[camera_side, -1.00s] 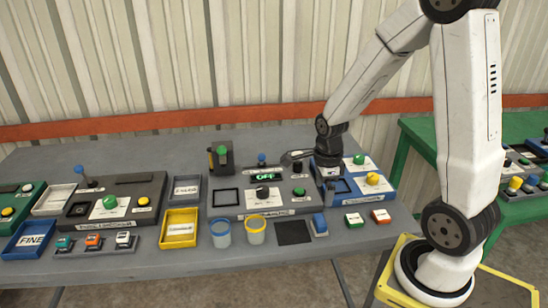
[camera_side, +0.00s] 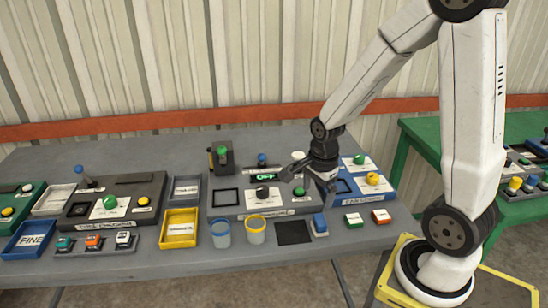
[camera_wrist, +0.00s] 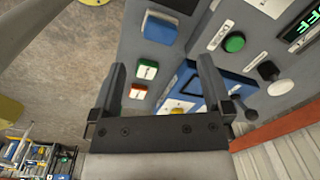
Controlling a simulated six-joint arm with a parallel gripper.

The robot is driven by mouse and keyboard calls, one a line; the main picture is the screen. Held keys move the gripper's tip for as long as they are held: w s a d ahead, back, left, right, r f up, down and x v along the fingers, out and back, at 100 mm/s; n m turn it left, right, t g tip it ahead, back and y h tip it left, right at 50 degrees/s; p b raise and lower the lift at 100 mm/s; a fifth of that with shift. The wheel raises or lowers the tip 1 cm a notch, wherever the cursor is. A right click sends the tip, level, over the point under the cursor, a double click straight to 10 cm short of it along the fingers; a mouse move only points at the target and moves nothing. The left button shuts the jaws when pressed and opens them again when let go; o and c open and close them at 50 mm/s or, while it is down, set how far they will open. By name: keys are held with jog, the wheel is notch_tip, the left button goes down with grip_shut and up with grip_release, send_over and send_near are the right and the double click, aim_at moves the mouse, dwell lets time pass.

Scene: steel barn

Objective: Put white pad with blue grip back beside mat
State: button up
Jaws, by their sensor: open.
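The white pad with the blue grip (camera_side: 320,224) stands on the grey table near its front edge, just right of the dark square mat (camera_side: 293,233). In the wrist view the pad's blue grip (camera_wrist: 160,27) shows at upper centre, with a white edge under it, and a corner of the dark mat (camera_wrist: 180,4) shows at the top. My gripper (camera_side: 309,182) is open and empty above the table, behind the pad and apart from it. In the wrist view the gap between my fingers (camera_wrist: 161,70) is clear.
A grey panel (camera_side: 225,205) with buttons and a lit display lies behind the mat. A blue panel (camera_side: 345,191) is close right of my gripper. Green and red blocks (camera_side: 353,220) sit right of the pad. Two cups (camera_side: 221,240) stand left of the mat.

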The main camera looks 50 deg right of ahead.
jog(key=a+r+n+t, duration=0.1)
jog(key=a+n, duration=0.8)
jog(key=n, duration=1.2)
jog(key=shift+s+r+t, duration=0.3)
jog(key=shift+r+t, duration=0.05)
jog(key=shift+t, duration=0.15)
jog(key=shift+a, duration=0.1)
